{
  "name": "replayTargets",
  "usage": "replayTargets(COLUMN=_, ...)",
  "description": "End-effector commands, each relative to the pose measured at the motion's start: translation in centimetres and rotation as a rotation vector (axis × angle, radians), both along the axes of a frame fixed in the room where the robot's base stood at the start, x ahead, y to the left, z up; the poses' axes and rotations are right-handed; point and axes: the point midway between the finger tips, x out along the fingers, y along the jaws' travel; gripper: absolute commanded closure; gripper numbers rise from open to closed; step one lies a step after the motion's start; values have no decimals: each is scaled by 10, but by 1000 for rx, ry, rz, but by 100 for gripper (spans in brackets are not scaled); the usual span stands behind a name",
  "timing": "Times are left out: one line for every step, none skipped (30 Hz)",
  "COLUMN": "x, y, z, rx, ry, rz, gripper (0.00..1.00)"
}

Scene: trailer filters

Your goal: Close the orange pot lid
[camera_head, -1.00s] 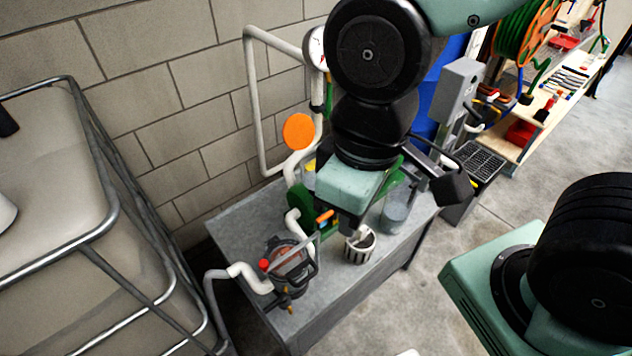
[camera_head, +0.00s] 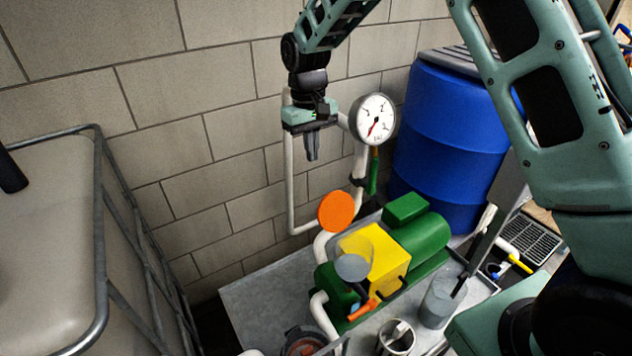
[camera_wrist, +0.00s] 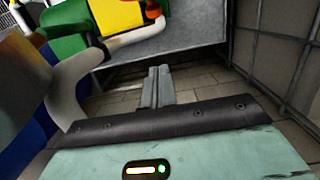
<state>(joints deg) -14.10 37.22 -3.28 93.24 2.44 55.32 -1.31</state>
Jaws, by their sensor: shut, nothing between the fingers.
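The orange lid (camera_head: 337,211) is a round disc standing tilted up at the top of a white pipe piece (camera_head: 322,243), beside the yellow pump box (camera_head: 376,252). The pot opening under it cannot be made out. My gripper (camera_head: 312,158) points down near the wall, above and slightly left of the lid, apart from it in the picture. Its fingers are together and empty, and they also show in the wrist view (camera_wrist: 157,86). A blurred orange patch at the left edge of the wrist view may be the lid.
A white pipe loop and a pressure gauge (camera_head: 373,121) stand close to my gripper. The green motor (camera_head: 420,238), a grey disc (camera_head: 353,267) and a blue barrel (camera_head: 455,135) are to the right. A caged tank (camera_head: 50,250) is at left.

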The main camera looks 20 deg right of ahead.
Motion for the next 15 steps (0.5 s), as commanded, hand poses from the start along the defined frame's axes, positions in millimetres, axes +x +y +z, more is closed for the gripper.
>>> replayTargets(x=0, y=-1, z=-3, rx=-2, ry=3, rz=-1, gripper=100)
replayTargets(x=0, y=-1, z=-5, rx=-2, ry=4, rz=-1, gripper=100)
replayTargets(x=-1, y=-1, z=-9, rx=-2, ry=5, rz=-1, gripper=100)
replayTargets(x=-1, y=-1, z=-12, rx=-2, ry=4, rz=-1, gripper=100)
replayTargets(x=-1, y=-1, z=-16, rx=-2, ry=4, rz=-1, gripper=100)
replayTargets(x=-3, y=-1, z=-23, rx=-2, ry=6, rz=0, gripper=100)
replayTargets(x=-4, y=-1, z=-28, rx=-2, ry=7, rz=0, gripper=100)
replayTargets(x=-4, y=-1, z=-34, rx=-2, ry=7, rz=0, gripper=100)
replayTargets(x=-5, y=-1, z=-42, rx=-3, ry=8, rz=0, gripper=100)
replayTargets(x=-6, y=-1, z=-48, rx=-2, ry=6, rz=1, gripper=100)
replayTargets(x=-6, y=-1, z=-54, rx=-2, ry=7, rz=1, gripper=100)
replayTargets(x=-7, y=-2, z=-63, rx=-2, ry=7, rz=1, gripper=100)
replayTargets(x=-8, y=-2, z=-69, rx=-2, ry=7, rz=2, gripper=100)
replayTargets(x=-9, y=-2, z=-75, rx=-2, ry=8, rz=1, gripper=100)
replayTargets(x=-9, y=-2, z=-83, rx=-2, ry=6, rz=1, gripper=100)
